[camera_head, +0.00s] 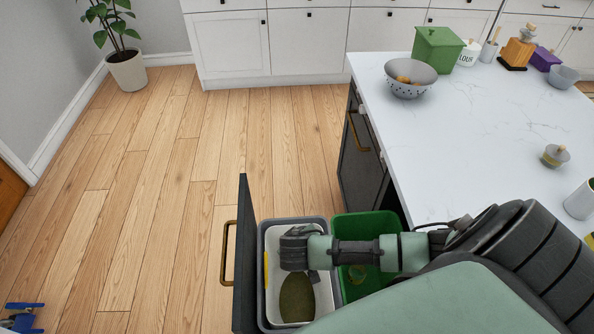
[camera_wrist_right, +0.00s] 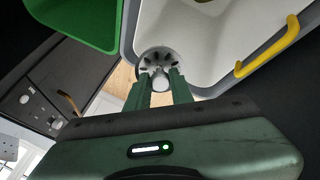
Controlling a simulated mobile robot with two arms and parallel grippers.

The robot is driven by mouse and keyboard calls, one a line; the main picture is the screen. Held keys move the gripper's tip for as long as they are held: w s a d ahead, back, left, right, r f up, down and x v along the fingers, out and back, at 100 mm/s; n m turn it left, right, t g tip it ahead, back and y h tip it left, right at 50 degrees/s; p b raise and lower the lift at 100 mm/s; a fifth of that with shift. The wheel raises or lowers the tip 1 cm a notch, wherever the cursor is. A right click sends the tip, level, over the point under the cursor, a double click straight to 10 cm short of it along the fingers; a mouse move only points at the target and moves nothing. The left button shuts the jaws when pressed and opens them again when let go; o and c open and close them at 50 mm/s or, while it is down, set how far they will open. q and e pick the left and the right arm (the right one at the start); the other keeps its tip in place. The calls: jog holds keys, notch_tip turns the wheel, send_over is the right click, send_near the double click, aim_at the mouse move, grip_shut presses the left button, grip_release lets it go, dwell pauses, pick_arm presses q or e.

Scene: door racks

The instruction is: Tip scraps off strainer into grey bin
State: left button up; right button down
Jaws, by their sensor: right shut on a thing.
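My right gripper (camera_head: 296,250) is over the grey bin (camera_head: 323,222), a grey-rimmed bin with a white inside. In the right wrist view its fingers (camera_wrist_right: 160,88) are shut on the knob of a small round grey strainer (camera_wrist_right: 148,62) with dark slots. The strainer's knob side faces the wrist camera. Scraps on it cannot be made out, and the head view hides the strainer behind the gripper. The white inside of the bin (camera_wrist_right: 210,30) shows behind it at the right. A dark olive oval (camera_head: 296,299) shows within the bin's outline. My left gripper is not in view.
A green bin (camera_head: 350,224) stands beside the grey one in the pulled-out drawer (camera_head: 243,255). A yellow piece (camera_wrist_right: 268,47) hangs on the grey bin's rim. The white counter (camera_head: 470,130) carries a colander (camera_head: 408,88). Blue things (camera_head: 24,306) lie at lower left. The floor at left is mostly clear.

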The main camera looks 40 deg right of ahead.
jog(key=shift+a, duration=0.15)
jog(key=shift+a+f+b, duration=0.1)
jog(key=shift+b, duration=0.3)
jog(key=shift+s+a+t+h, duration=0.1)
jog(key=shift+s+t+h, duration=0.05)
jog(key=shift+t+h, duration=0.2)
jog(key=shift+s+a+b, duration=0.15)
jog(key=shift+b, duration=0.25)
jog(key=shift+a+h, duration=0.1)
jog(key=shift+h, duration=0.15)
jog(key=shift+s+a+t+h+b, duration=0.3)
jog(key=shift+t+h+b, duration=0.25)
jog(key=shift+b, duration=0.65)
jog(key=shift+a+t+h+b, duration=0.1)
jog(key=shift+t+h+b, duration=0.6)
jog(key=shift+b, duration=0.85)
jog(key=shift+s+a+t+h+b, duration=0.1)
jog(key=shift+t+h+b, duration=0.4)
jog(key=shift+h+b, duration=0.2)
jog(key=shift+s+a+t+h+b, duration=0.1)
jog(key=shift+t+h+b, duration=0.4)
jog(key=shift+h+b, duration=0.15)
